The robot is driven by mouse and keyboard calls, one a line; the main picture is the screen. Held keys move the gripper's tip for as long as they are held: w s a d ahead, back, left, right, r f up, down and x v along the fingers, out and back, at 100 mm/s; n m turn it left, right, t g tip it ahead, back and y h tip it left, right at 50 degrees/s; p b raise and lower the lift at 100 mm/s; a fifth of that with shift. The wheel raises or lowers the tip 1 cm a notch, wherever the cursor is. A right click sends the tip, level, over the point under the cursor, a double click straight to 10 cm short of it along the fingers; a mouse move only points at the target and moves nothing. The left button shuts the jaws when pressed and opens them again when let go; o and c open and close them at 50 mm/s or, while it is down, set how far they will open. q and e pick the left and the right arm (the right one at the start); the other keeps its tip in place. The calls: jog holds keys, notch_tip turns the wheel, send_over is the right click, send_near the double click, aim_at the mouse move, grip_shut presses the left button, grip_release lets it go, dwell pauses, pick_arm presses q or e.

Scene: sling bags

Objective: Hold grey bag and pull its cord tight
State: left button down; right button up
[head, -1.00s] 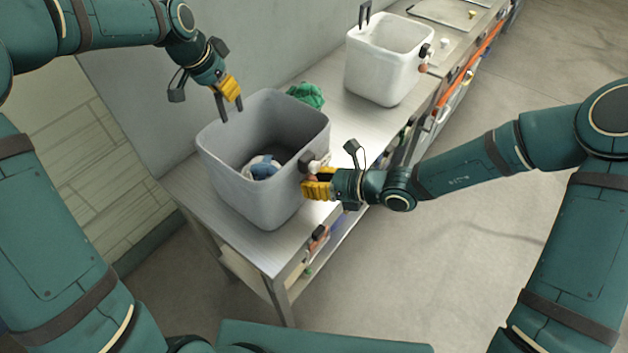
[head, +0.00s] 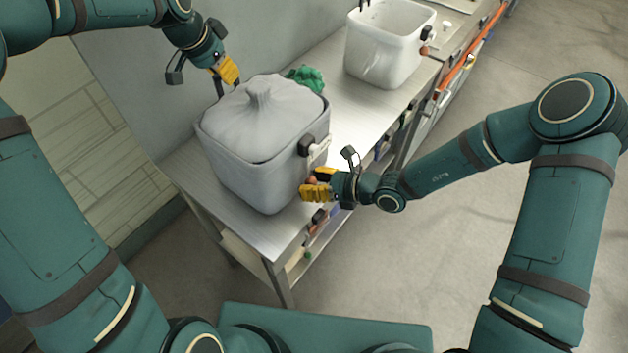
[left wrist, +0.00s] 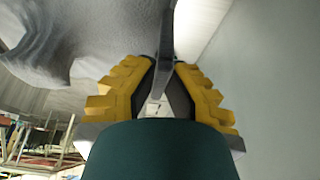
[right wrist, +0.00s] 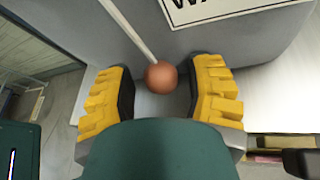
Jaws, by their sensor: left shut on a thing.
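The grey bag (head: 265,165) stands upright on the metal bench, its top gathered shut into a knot-like peak (head: 262,92). My left gripper (head: 226,84) is at its far left rim, shut on a dark strap (left wrist: 168,45). At the right side are a black cord stopper (head: 307,147) and a white piece beside it. The light cord (right wrist: 130,32) runs to an orange-brown ball (right wrist: 160,76). My right gripper (right wrist: 163,92) has its fingers apart on either side of the ball, with a gap showing at each side. The bag's contents are hidden.
A crumpled green cloth (head: 307,78) lies behind the bag on the bench (head: 335,105). A white open bag (head: 385,45) stands farther along it. A wall runs behind the bench, and open floor lies to the right.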

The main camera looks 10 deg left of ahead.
pick_arm(q)
jog(key=shift+s+f, duration=0.1)
jog(key=shift+f, duration=0.05)
pick_arm(e)
jog(key=shift+d, duration=0.1)
jog(key=v, duration=1.2)
pick_arm(q)
jog(key=c, duration=1.1)
grip_release()
jog(key=shift+o, duration=0.2)
jog(key=shift+r, duration=0.2)
jog(key=shift+a+r, duration=0.1)
jog(key=shift+r, duration=0.2)
jog(key=v, duration=1.1)
